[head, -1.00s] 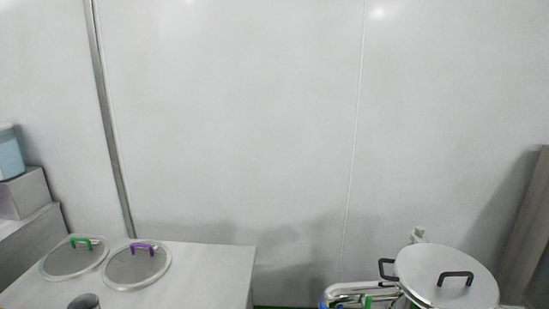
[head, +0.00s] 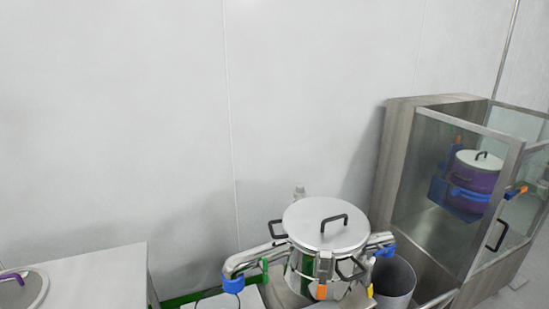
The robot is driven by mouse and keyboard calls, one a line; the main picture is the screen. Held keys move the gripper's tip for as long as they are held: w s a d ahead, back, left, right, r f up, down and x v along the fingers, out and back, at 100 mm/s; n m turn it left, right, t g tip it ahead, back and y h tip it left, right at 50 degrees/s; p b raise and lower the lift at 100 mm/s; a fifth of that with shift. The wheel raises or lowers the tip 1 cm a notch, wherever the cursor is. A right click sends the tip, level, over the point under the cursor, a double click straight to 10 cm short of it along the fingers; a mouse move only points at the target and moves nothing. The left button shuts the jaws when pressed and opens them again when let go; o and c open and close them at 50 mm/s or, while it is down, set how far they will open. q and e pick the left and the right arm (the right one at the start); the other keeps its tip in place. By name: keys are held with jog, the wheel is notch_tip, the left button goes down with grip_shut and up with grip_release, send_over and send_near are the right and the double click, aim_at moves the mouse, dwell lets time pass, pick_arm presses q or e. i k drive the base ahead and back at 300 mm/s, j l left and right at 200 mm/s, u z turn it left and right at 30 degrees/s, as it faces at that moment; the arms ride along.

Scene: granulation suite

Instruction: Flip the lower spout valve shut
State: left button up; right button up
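A round steel vessel with a flat lid (head: 318,232) and black handles stands at the bottom centre right of the head view. A bent steel pipe (head: 252,256) reaches left from it, with a green lever (head: 264,265) and a blue end piece (head: 233,284). Another blue piece (head: 385,252) is on its right side. An orange-tipped handle (head: 321,290) hangs at its front, and a small yellow piece (head: 370,291) shows beside it. I cannot tell which of these is the lower spout valve or how it is set. Neither of my grippers is in view.
A glass-fronted steel cabinet (head: 390,165) stands at the right, holding a purple vessel (head: 477,178) with a pale lid. A grey open bin (head: 395,285) is between it and the steel vessel. A pale worktop (head: 95,275) is at the lower left. A bare wall fills the back.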

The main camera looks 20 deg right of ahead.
aim_at(383, 249)
jog(key=l+z, duration=0.1)
jog(key=z, duration=1.5)
jog(key=i+l+u, duration=0.1)
jog(key=l, duration=0.25)
jog(key=i+l+u, duration=0.1)
jog(key=i+l, duration=0.2)
jog(key=i+l+u, duration=0.1)
jog(key=l, duration=0.3)
